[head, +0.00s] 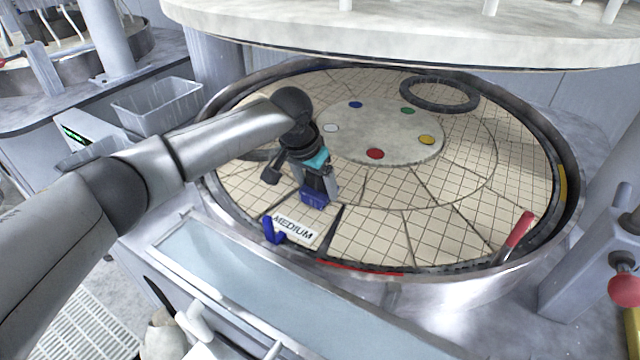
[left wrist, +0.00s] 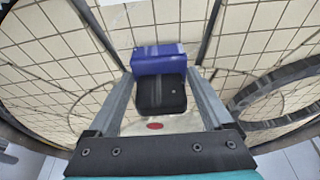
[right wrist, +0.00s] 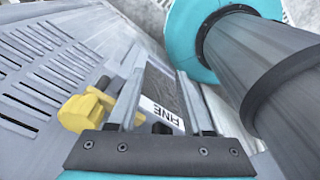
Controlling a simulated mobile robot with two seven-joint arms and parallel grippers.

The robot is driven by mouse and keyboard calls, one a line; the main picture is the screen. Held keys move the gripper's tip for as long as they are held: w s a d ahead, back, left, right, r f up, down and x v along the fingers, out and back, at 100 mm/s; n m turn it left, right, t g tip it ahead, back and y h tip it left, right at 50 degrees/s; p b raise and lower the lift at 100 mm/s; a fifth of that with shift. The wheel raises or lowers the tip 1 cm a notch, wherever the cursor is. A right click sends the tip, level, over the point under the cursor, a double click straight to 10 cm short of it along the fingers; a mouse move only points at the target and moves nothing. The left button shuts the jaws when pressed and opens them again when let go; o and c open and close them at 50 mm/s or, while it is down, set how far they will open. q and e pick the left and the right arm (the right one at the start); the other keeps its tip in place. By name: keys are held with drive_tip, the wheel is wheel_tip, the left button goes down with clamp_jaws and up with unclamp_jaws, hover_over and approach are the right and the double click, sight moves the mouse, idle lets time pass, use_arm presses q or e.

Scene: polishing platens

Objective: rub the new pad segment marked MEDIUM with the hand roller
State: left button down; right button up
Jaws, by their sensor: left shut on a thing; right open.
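The pad segment marked MEDIUM (head: 294,228) lies at the near edge of the round platen, its white label towards the rim. My left gripper (head: 316,184) is over the platen, just behind the label. It is shut on a black and blue tool, which I take to be the hand roller (head: 314,199). In the left wrist view the roller's blue block (left wrist: 160,59) sits ahead of its black part between the fingers. Whether the blue block touches the pad is unclear. My right gripper (right wrist: 160,110) is open, away from the platen, with a FINE label (right wrist: 162,113) beyond its fingers.
A blue hook-shaped piece (head: 272,232) stands beside the label. A red-handled tool (head: 516,236) leans at the right rim. A dark ring (head: 440,93) lies at the back. A raised plate (head: 430,35) hangs above. A clear bin (head: 158,107) is at left. A yellow object (right wrist: 85,112) is near my right gripper.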

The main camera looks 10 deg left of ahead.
use_arm(q)
drive_tip(key=shift+s+a+f+p, duration=0.1)
drive_tip(key=shift+s+a+p, duration=0.15)
drive_tip(key=shift+s+p, duration=0.55)
drive_tip(key=s+a+p, duration=0.1)
drive_tip(key=p, duration=0.2)
drive_tip(key=shift+s, duration=0.25)
drive_tip(key=shift+s+a+f+p, duration=0.1)
drive_tip(key=shift+s+a+p, duration=0.05)
drive_tip(key=shift+s+p, duration=0.3)
drive_tip(key=shift+s+a+p, duration=0.3)
drive_tip(key=shift+s+p, duration=0.2)
drive_tip(key=shift+p, duration=0.65)
drive_tip(key=shift+s+a+p, duration=0.25)
drive_tip(key=shift+s+p, duration=0.25)
drive_tip(key=shift+p, duration=0.15)
drive_tip(key=shift+s+a+p, duration=0.25)
drive_tip(key=shift+s+p, duration=0.25)
drive_tip(key=shift+p, duration=0.15)
drive_tip(key=shift+w+a+r, duration=0.2)
drive_tip(key=shift+w+a, duration=0.25)
drive_tip(key=shift+a, duration=0.15)
drive_tip(key=shift+w+d+b, duration=0.35)
drive_tip(key=shift+w+b, duration=0.05)
drive_tip(key=shift+w, duration=0.3)
drive_tip(key=shift+w+d+b, duration=0.3)
drive_tip(key=shift+w+b, duration=0.1)
drive_tip(key=shift+w, duration=0.25)
drive_tip(key=shift+w+d, duration=0.2)
drive_tip(key=shift+w, duration=0.15)
